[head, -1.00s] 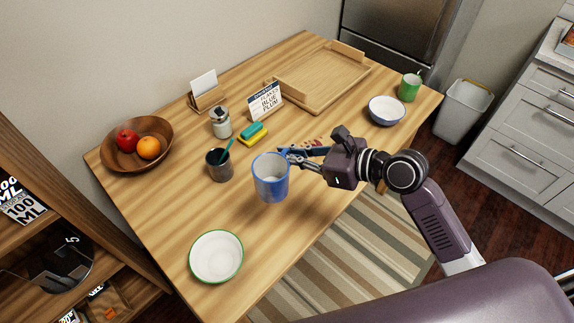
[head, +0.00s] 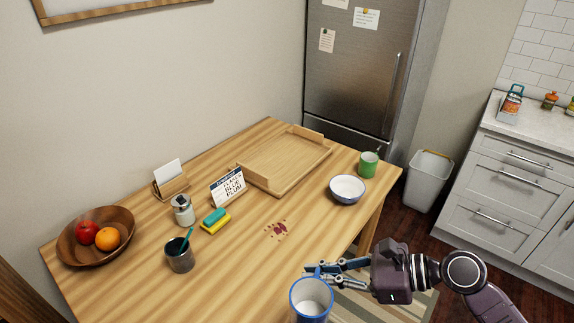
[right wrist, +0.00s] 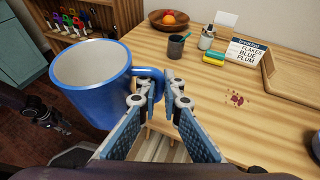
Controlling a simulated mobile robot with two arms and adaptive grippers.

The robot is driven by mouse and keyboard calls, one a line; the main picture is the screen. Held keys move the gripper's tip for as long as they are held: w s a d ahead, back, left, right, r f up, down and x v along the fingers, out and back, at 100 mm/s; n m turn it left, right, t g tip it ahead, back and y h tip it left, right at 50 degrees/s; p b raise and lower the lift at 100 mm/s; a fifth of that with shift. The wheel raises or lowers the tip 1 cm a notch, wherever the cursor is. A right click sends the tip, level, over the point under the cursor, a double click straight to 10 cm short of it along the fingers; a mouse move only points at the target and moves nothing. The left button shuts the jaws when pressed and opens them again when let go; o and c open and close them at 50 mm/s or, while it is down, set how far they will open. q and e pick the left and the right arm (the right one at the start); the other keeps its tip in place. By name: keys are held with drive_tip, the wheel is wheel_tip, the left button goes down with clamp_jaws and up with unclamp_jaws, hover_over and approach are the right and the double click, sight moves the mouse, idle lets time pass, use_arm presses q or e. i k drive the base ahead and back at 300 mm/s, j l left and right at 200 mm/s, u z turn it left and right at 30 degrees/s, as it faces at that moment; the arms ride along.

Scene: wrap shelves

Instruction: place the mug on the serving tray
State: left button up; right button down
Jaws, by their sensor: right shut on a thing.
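The blue mug (head: 311,303) with a pale inside hangs upright at the bottom of the head view, by the table's front edge. My right gripper (head: 316,272) is shut on its handle. In the right wrist view the mug (right wrist: 92,85) fills the left side, its handle between the fingertips (right wrist: 160,86). The wooden serving tray (head: 285,160) lies at the back of the table, with raised ends and an empty floor. Its edge shows in the right wrist view (right wrist: 290,85).
A white bowl (head: 347,188) and green mug (head: 368,165) stand right of the tray. A sign (head: 228,187), sponge (head: 215,220), jar (head: 183,212), dark cup (head: 180,257) and fruit bowl (head: 67,248) stand left. A dark red spill (head: 278,229) marks the table between.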

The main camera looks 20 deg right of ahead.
sight(289, 149)
drive_tip(key=i+l+u, duration=0.15)
drive_tip(key=l+u, duration=0.15)
drive_tip(key=l, duration=0.7)
drive_tip(key=l+u, duration=0.35)
drive_tip(key=l, duration=0.65)
drive_tip(key=i+l+u, duration=0.25)
drive_tip(key=i+l, duration=0.5)
